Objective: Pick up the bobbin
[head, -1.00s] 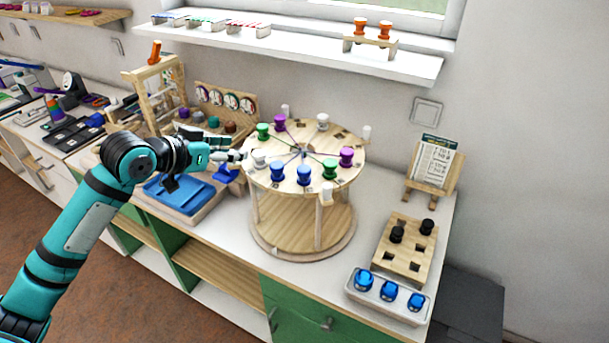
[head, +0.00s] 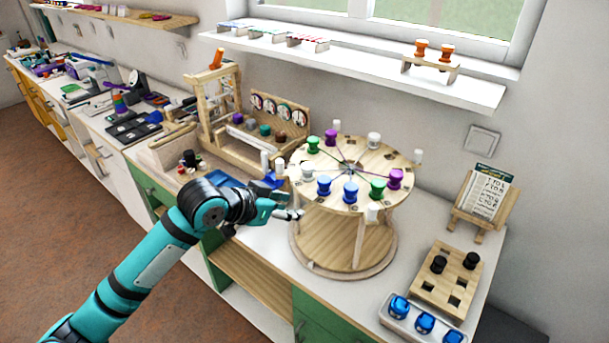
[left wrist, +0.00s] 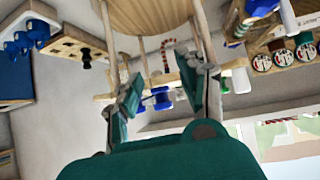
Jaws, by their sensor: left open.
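Several bobbins stand upright around the top of a round wooden stand (head: 345,165). They include two blue ones (head: 323,186) (head: 350,192), two green ones (head: 313,145) (head: 376,188), two purple ones (head: 330,137) (head: 394,178) and white ones (head: 307,170) (head: 373,140). Which one the task means cannot be told. My left gripper (head: 288,207) is open and empty at the stand's left front side. In the left wrist view the scene is upside down, and a blue bobbin (left wrist: 161,98) shows beyond and between the open fingers (left wrist: 160,86). My right gripper is out of view.
White pegs (head: 372,212) rise at the stand's rim. A wooden block with black bobbins (head: 471,260) and a tray of blue pieces (head: 395,330) lie to the right. A wooden rack (head: 280,112) stands behind left. A shelf (head: 350,66) hangs above.

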